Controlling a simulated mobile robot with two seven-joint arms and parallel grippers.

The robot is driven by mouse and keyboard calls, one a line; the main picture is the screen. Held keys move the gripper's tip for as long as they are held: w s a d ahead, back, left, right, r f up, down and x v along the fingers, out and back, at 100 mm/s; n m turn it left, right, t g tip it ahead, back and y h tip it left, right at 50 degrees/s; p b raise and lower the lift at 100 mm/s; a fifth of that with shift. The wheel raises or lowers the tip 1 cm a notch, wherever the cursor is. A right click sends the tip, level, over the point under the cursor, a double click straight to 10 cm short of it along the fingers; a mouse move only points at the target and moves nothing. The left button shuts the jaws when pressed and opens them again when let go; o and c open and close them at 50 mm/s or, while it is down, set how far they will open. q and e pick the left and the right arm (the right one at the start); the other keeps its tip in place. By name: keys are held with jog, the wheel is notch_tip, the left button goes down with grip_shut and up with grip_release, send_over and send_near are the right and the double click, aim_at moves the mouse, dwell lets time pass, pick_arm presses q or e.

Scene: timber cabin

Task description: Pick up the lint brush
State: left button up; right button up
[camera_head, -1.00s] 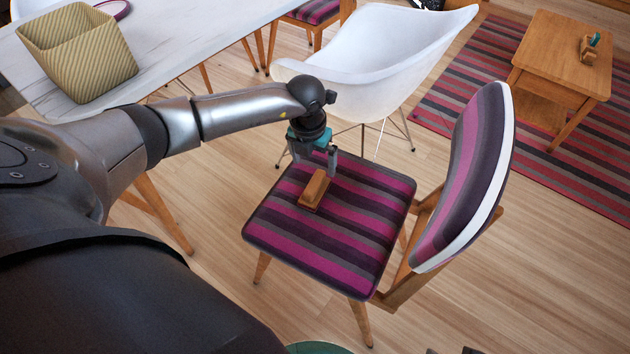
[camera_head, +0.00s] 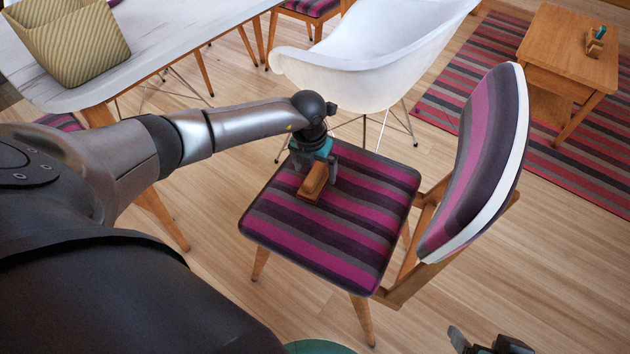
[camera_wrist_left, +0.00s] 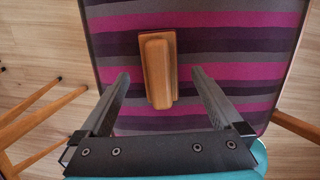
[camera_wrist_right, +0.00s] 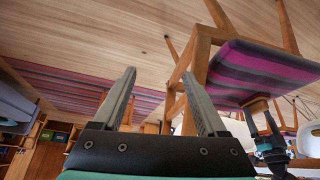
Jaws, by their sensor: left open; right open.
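The lint brush (camera_head: 313,182) is a small wooden block with a raised handle, lying on the striped seat of the chair (camera_head: 345,225). In the left wrist view the brush (camera_wrist_left: 157,70) lies lengthwise between and ahead of the fingertips. My left gripper (camera_head: 319,172) is open, low over the seat around the brush; the head view does not clearly show whether the fingers touch it. The left gripper's fingers (camera_wrist_left: 160,78) stand apart on both sides in its wrist view. My right gripper (camera_wrist_right: 163,72) is open and empty, away from the seat; it shows at the bottom right of the head view (camera_head: 482,340).
The chair's backrest (camera_head: 478,165) rises right of the seat. A white shell chair (camera_head: 370,60) stands behind. A white table (camera_head: 165,45) with a yellow striped basket (camera_head: 75,45) is at left. A low wooden table (camera_head: 565,50) stands on a striped rug (camera_head: 470,75). Open floor lies at right.

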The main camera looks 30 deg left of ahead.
aim_at(314, 173)
pick_arm(q)
jog(key=shift+f+b, duration=0.5)
jog(key=shift+f, duration=0.3)
jog(key=shift+f+b, duration=0.35)
jog(key=shift+f, duration=0.25)
jog(key=shift+w+f, duration=0.15)
jog(key=shift+f, duration=0.1)
pick_arm(e)
jog(key=w+a+t+y, duration=0.2)
jog(key=w+a+t, duration=0.2)
jog(key=a, duration=0.1)
jog(key=shift+f, duration=0.35)
pick_arm(q)
jog(key=c, duration=1.4)
